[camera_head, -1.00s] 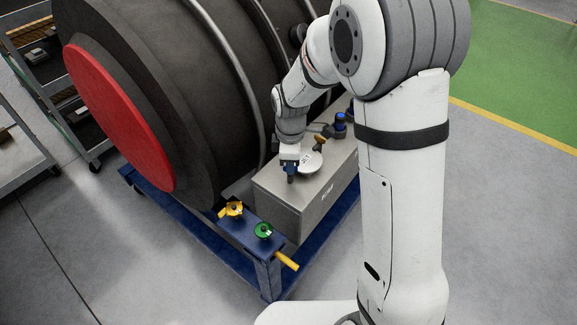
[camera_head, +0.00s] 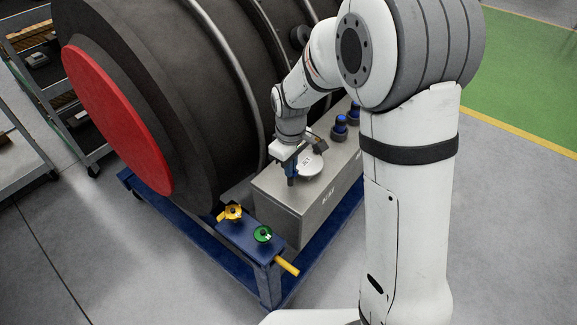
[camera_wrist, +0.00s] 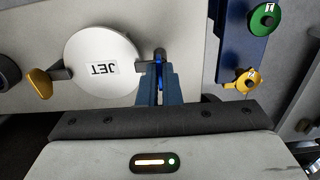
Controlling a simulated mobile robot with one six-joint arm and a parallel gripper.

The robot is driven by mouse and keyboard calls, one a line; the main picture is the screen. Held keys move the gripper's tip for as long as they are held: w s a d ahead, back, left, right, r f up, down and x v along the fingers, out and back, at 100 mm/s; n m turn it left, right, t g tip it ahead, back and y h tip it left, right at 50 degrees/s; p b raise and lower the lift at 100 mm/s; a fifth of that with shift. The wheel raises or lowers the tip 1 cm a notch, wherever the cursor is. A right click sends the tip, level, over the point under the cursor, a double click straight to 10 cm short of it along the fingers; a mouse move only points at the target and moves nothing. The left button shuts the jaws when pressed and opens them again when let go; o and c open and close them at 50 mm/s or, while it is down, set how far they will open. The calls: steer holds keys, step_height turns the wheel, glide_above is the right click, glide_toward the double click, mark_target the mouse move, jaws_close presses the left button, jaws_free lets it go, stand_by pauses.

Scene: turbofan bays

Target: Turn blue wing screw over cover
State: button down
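The round white cover (camera_head: 311,168), marked JET, lies on top of the grey box (camera_head: 300,205); it also shows in the wrist view (camera_wrist: 103,62). My gripper (camera_head: 291,180) points down at the cover's near left edge. In the wrist view my gripper (camera_wrist: 158,75) has its blue fingers close together around a small bright blue piece, seemingly the blue wing screw (camera_wrist: 158,62), at the end of a dark tab beside the cover. The fingers hide most of it. A yellow wing screw (camera_wrist: 39,84) stands at the cover's opposite side.
A blue stand bracket carries a yellow knob (camera_head: 231,212) and a green knob (camera_head: 263,234), with a yellow handle (camera_head: 287,266) below. Blue-topped fittings (camera_head: 340,124) stand farther back on the box. The large dark engine (camera_head: 190,90) rises close on the left.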

steer(key=shift+w+r, duration=0.2)
steer(key=c, duration=1.6)
jaws_free()
steer(key=shift+s+f, duration=0.1)
steer(key=shift+s, duration=0.05)
steer(key=shift+r, duration=3.9)
steer(key=shift+s+d+r, duration=0.1)
steer(key=shift+d+r, duration=0.05)
steer(key=shift+d, duration=0.05)
steer(key=s+d+r+m+t, duration=0.1)
steer(key=s+d+m, duration=0.2)
steer(key=s, duration=0.3)
steer(key=s+d+r+m+t, duration=0.1)
steer(key=s+d+r+m, duration=0.1)
steer(key=s+d+m, duration=0.2)
steer(key=s+d+r+m, duration=0.1)
steer(key=s+d+m, duration=0.2)
steer(key=s+d, duration=0.3)
steer(key=shift+s+d+r+t, duration=0.15)
steer(key=shift+s, duration=0.4)
steer(key=shift+s+d+r+t, duration=0.1)
steer(key=shift+s, duration=0.45)
steer(key=shift+s+d+r+t, duration=0.15)
steer(key=shift+s, duration=0.4)
